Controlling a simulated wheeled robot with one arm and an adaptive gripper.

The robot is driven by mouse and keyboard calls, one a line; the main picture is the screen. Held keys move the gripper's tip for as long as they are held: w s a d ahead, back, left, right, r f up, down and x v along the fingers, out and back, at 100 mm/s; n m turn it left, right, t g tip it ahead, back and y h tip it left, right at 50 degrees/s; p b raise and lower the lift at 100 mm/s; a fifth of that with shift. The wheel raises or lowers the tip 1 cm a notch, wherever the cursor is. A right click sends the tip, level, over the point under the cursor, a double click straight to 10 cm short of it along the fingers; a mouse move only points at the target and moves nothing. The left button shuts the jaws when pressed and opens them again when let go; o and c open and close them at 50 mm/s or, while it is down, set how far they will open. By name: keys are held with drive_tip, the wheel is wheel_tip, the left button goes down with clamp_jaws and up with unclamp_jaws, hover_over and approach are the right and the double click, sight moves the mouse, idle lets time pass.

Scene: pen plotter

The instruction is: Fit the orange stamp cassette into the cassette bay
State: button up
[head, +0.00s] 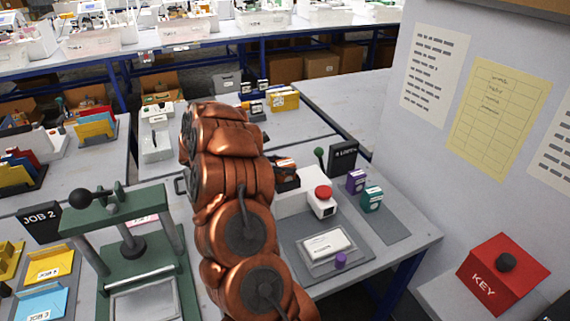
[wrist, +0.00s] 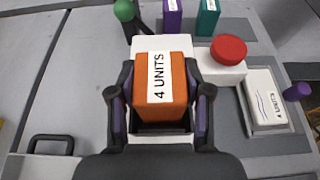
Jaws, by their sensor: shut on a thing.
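The orange stamp cassette (wrist: 177,90), with a white "4 UNITS" label, is upright between the two fingers of my gripper (wrist: 160,92) in the wrist view. My gripper is shut on its sides. The dark cassette bay (wrist: 160,128) of the white plotter (wrist: 152,43) shows at the cassette's near lower edge. I cannot tell how deep the cassette sits in the bay or whether it touches the bottom. In the head view, my copper arm hides most of the gripper; part of the cassette (head: 284,164) and the dark bay (head: 288,181) show beside it.
A red button (head: 323,192), a green-knobbed lever (head: 319,154), and purple (head: 356,181) and teal (head: 372,199) cassettes stand near the bay. A card in a tray (head: 325,244) lies in front. A green press (head: 125,235) is left; a red KEY box (head: 500,272) is right.

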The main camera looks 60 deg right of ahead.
drive_tip(key=shift+f, duration=0.3)
drive_tip(key=o, duration=1.2)
drive_tip(key=shift+r, duration=0.15)
drive_tip(key=shift+r, duration=0.2)
drive_tip(key=b+v, duration=0.4)
drive_tip(key=v, duration=0.8)
drive_tip(key=shift+s+a+r+m+t+y, duration=0.1)
drive_tip(key=shift+s+a+m+t+y, duration=1.3)
drive_tip(key=shift+s+a, duration=4)
drive_tip(key=shift+s+a+r+m+t+y, duration=0.1)
drive_tip(key=shift+s+a+m+t+y, duration=0.35)
drive_tip(key=shift+s+a+m+y, duration=4.75)
drive_tip(key=shift+s+a+r+n+t+h, duration=0.1)
drive_tip(key=shift+s+a+n+t+h, duration=1.5)
drive_tip(key=shift+a, duration=7.4)
